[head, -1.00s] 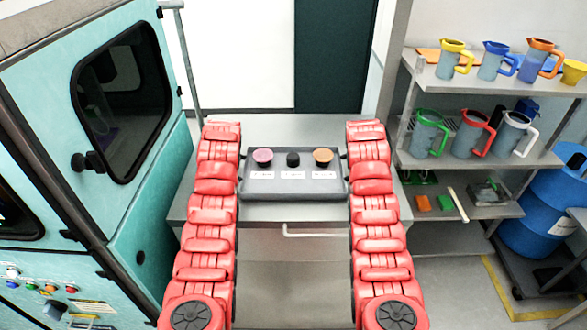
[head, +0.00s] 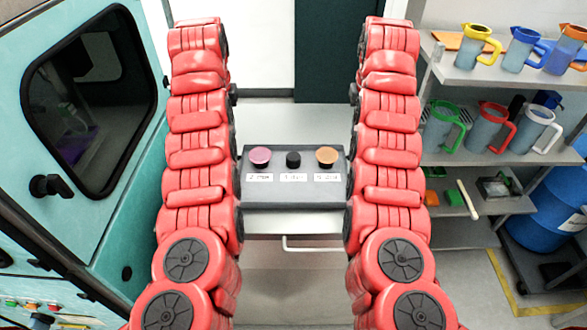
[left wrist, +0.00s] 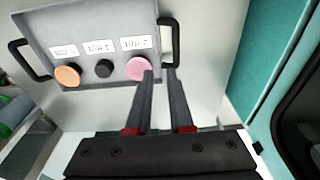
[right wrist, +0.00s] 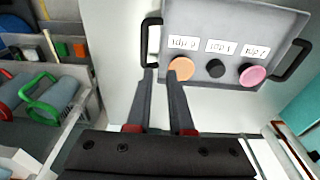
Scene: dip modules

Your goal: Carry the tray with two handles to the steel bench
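The grey tray (head: 293,203) lies flat on a grey metal bench top (head: 270,118). It holds a pink-topped piece (head: 260,155), a black one (head: 293,159) and an orange one (head: 326,155), each beside a white label. The tray has black handles at its two sides. In the left wrist view my left gripper (left wrist: 158,72) is open and empty, its fingertips close to one handle (left wrist: 176,42). In the right wrist view my right gripper (right wrist: 162,73) is open and empty near the other handle (right wrist: 145,42). The arms hide both grippers in the head view.
A teal cabinet (head: 120,225) with a dark window stands close on the left. Shelves (head: 470,75) with several coloured jugs stand on the right, with a blue drum (head: 545,205) beside them. A light handle bar (head: 310,249) sits below the bench's front edge.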

